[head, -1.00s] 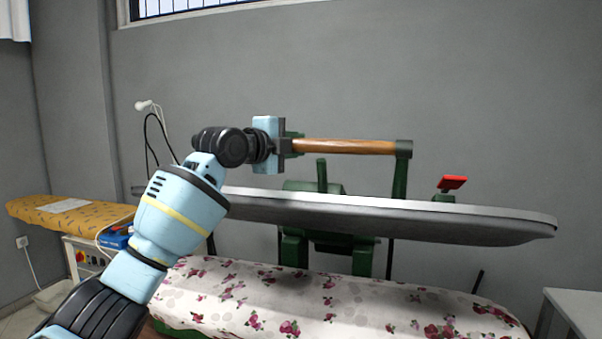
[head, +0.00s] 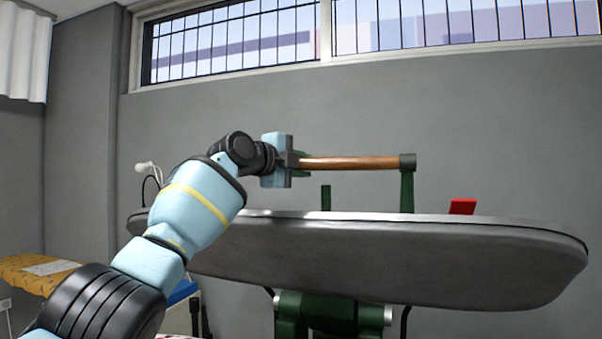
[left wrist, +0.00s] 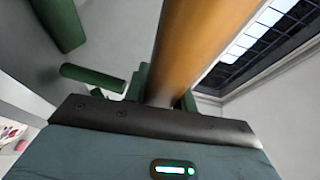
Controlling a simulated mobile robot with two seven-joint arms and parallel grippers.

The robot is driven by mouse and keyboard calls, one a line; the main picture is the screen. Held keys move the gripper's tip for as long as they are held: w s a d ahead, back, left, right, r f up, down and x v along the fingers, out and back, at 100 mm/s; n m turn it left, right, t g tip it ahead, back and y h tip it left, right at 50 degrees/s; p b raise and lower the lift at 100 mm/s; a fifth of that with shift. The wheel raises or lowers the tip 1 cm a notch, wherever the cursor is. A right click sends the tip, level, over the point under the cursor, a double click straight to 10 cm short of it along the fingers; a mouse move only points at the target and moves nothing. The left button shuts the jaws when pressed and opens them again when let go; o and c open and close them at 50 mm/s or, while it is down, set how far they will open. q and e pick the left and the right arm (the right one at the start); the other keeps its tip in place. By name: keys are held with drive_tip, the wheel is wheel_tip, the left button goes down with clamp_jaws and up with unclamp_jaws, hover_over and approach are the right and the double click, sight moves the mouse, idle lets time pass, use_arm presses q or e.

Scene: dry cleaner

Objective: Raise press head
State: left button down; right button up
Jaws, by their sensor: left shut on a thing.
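The press head (head: 400,262) is a long grey slab with a rounded right end, seen from below in the head view. It is tilted, with its underside facing me. A wooden handle bar (head: 350,163) runs level above it between green brackets (head: 407,185). My left gripper (head: 290,160) is shut on the handle at its left end. In the left wrist view the wooden handle (left wrist: 205,45) rises from the gripper's dark edge (left wrist: 150,120); the fingertips are hidden there. My right gripper is not in view.
The green press mount (head: 335,312) is below the head. A red part (head: 462,206) stands behind the head's right side. A yellow ironing board (head: 35,275) is at the lower left. A barred window (head: 240,42) is high on the grey wall.

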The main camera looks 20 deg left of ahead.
use_arm(q)
drive_tip(key=shift+w, duration=0.25)
drive_tip(key=c, duration=1.2)
unclamp_jaws()
drive_tip(key=shift+w, duration=0.15)
drive_tip(key=shift+o, duration=0.2)
drive_tip(key=shift+s+a+r, duration=0.1)
drive_tip(key=shift+s, duration=0.2)
drive_tip(key=shift+v, duration=3.6)
